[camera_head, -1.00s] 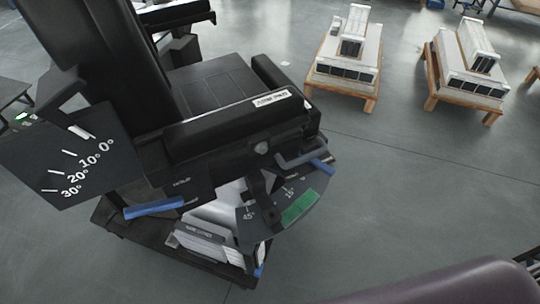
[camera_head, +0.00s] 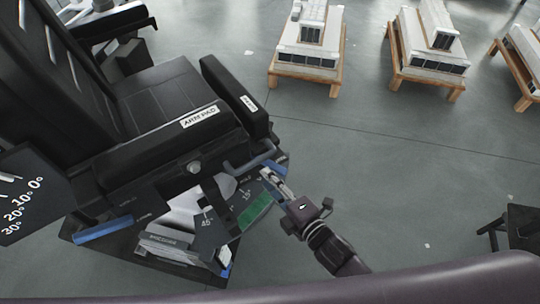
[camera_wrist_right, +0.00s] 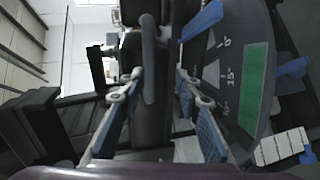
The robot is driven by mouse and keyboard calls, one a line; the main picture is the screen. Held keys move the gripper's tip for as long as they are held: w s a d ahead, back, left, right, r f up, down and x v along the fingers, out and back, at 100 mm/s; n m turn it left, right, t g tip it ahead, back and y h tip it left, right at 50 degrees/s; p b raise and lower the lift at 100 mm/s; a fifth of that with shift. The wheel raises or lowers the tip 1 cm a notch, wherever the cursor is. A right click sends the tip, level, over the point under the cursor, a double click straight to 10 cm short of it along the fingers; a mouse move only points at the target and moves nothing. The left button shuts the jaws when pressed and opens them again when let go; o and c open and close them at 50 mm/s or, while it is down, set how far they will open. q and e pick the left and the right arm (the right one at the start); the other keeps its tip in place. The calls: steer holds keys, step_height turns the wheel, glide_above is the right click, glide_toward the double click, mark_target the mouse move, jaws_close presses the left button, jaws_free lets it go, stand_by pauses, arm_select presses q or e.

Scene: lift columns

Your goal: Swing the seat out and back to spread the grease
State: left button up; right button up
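The black seat (camera_head: 165,92) with its padded armrest (camera_head: 180,138) fills the left of the head view. Below it is a dark swing scale (camera_head: 216,226) with degree marks and a green band (camera_head: 255,212). A grey bar handle (camera_head: 240,168) sticks out under the armrest, near a blue tab. My right gripper (camera_head: 272,174) is at the handle's right end, just above the scale. In the right wrist view the fingers (camera_wrist_right: 155,88) are spread, with the grey handle (camera_wrist_right: 149,62) between or just beyond them; contact is unclear. My left gripper is out of view.
An angle plate (camera_head: 28,205) stands at the left. Another blue lever (camera_head: 103,230) and a stack of light papers or parts (camera_head: 175,245) are low under the seat. Models on wooden pallets (camera_head: 310,50) stand at the back.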

mark_target(255, 165)
steer(key=shift+n, duration=0.3)
steer(key=x, duration=0.2)
steer(key=r+x, duration=0.1)
steer(key=x, duration=0.4)
steer(key=shift+w+a+r+p, duration=0.3)
steer(key=shift+w+a+r, duration=0.05)
steer(key=shift+a, duration=0.1)
jaws_close()
